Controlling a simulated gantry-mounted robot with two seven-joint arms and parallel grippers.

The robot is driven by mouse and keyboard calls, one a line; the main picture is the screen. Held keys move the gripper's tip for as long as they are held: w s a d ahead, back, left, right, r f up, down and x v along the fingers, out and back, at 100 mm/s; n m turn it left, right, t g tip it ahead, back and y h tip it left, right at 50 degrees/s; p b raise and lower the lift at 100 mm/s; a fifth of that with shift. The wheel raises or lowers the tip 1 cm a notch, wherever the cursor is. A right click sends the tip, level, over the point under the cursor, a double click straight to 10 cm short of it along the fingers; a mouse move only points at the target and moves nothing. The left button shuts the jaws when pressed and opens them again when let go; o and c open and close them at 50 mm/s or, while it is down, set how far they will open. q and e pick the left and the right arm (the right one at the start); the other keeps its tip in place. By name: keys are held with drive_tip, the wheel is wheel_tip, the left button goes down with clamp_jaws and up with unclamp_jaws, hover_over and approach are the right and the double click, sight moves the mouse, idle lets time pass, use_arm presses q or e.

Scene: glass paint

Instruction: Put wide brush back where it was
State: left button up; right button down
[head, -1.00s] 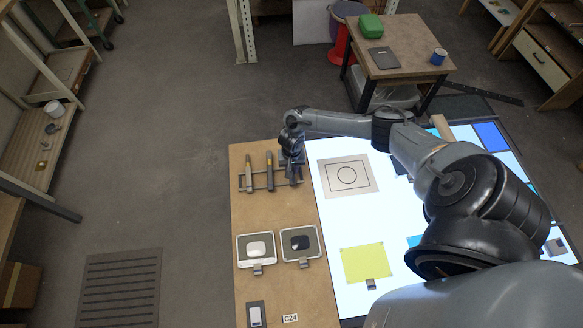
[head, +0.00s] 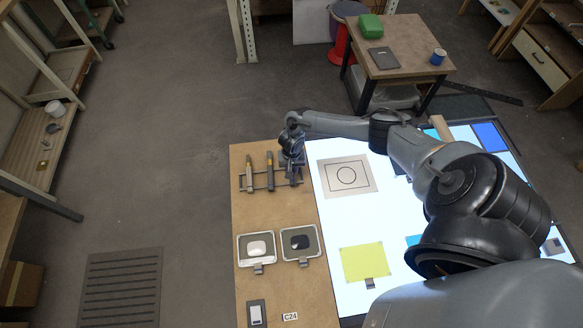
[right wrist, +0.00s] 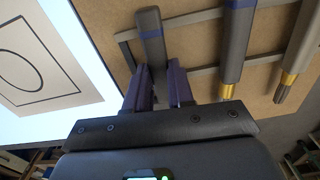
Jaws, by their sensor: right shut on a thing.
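The brush's head is hidden by the gripper. In the head view my right gripper (head: 292,172) is over the right end of the rack (head: 258,188), on the brown board. Two other brushes lie in the rack, left (head: 249,175) and middle (head: 269,172). My left gripper is not in view.
A glowing light table (head: 335,225) lies right of the board, with a sheet bearing a circle (head: 360,188) and a yellow pane (head: 364,263). Two trays (head: 239,262) (head: 284,258) stand nearer on the board. Bare board lies between rack and trays.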

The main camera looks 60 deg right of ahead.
drive_tip(key=shift+f, duration=0.1)
drive_tip(key=shift+f, duration=0.1)
idle(0.6)
drive_tip(key=shift+f, duration=0.2)
drive_tip(key=c, duration=0.9)
unclamp_jaws()
